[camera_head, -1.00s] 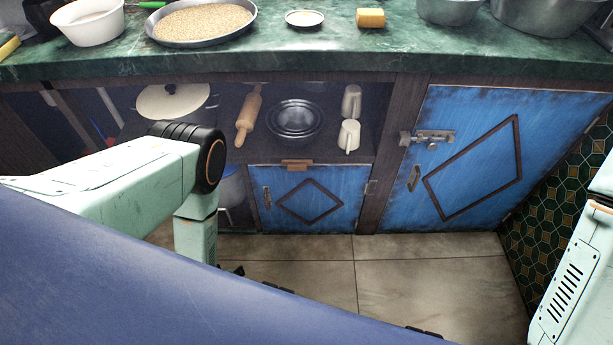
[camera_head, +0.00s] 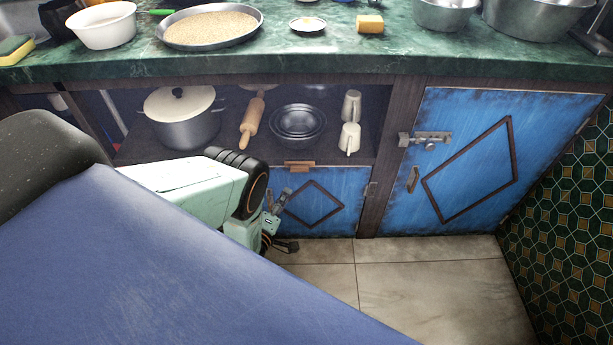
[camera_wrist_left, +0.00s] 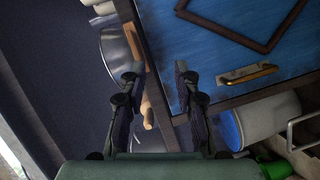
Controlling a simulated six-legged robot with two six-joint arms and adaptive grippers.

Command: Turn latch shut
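The latch (camera_head: 431,137) is a grey metal sliding bolt near the upper left corner of the large blue cabinet door (camera_head: 470,185). Its small knob hangs down, and a catch (camera_head: 404,139) sits on the dark wooden post beside it. I cannot tell how far the bolt reaches into the catch. My left gripper (camera_head: 282,222) is low in front of the smaller blue door, left of and below the latch and well apart from it. In the left wrist view the left gripper (camera_wrist_left: 158,80) has its fingers apart with nothing between them. My right gripper is out of view.
The smaller blue door (camera_head: 345,195) has a wooden catch above it. The green countertop (camera_head: 330,62) overhangs above. Tiled floor (camera_head: 420,280) is clear at right.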

